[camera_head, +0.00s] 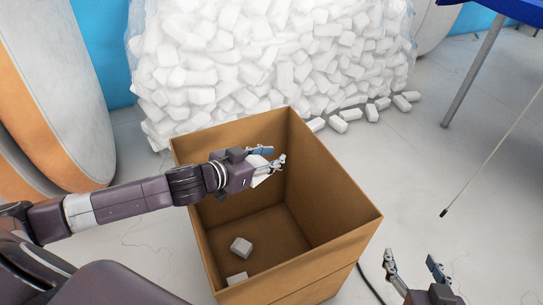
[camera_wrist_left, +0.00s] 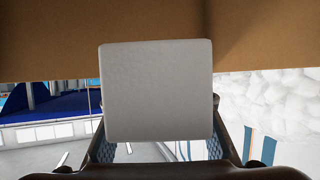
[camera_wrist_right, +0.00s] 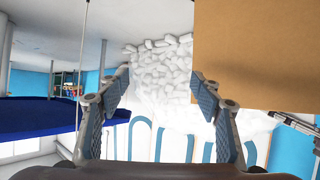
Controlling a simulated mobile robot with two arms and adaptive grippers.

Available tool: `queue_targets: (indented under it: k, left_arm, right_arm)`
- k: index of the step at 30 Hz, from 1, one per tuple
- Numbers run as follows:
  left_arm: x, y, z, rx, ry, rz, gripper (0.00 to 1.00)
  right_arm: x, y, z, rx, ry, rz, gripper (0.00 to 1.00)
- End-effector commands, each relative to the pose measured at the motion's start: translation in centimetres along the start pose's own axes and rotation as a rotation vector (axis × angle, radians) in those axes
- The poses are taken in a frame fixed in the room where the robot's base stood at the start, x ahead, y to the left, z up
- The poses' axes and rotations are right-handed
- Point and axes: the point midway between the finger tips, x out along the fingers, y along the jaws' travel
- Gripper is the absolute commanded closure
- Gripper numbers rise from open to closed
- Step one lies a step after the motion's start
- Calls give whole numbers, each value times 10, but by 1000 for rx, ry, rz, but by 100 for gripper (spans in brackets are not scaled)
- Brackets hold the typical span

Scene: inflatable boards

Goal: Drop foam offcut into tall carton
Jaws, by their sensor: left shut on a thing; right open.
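The tall carton (camera_head: 330,225) is an open brown cardboard box standing on the floor. Two white foam pieces lie on its bottom, one near the middle (camera_head: 241,247) and one by the near wall (camera_head: 237,278). My left gripper (camera_head: 268,165) is over the carton's opening, shut on a white foam offcut (camera_head: 262,179). In the left wrist view the offcut (camera_wrist_left: 157,90) is a pale block between the fingers, with brown carton wall behind it. My right gripper (camera_head: 412,267) is open and empty, outside the carton to its right; it also shows in the right wrist view (camera_wrist_right: 158,90).
A large clear bag of white foam pieces (camera_head: 270,60) stands behind the carton, with several loose pieces (camera_head: 372,112) on the floor beside it. A blue table (camera_head: 500,8) with a metal leg is at the upper right. The floor right of the carton is mostly clear, with a thin cable.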

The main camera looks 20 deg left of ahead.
Motion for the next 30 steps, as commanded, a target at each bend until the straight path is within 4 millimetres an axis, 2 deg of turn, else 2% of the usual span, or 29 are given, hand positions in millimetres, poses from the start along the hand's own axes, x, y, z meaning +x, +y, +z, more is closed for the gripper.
queue_targets:
  k: [7, 17, 18, 24, 30]
  left_arm:
    - [1, 0, 3, 0, 0, 0, 78]
    - [1, 0, 3, 0, 0, 0, 78]
    - [1, 0, 3, 0, 0, 0, 66]
    - [1, 0, 3, 0, 0, 0, 44]
    - [1, 0, 3, 0, 0, 0, 43]
  right_arm:
    - [2, -2, -19, 0, 81, -5, 41]
    - [2, -3, -22, 0, 94, -6, 41]
    - [2, -3, -22, 0, 93, -6, 41]
    - [2, -3, -22, 0, 93, -5, 41]
    - [2, -3, -22, 0, 92, -5, 41]
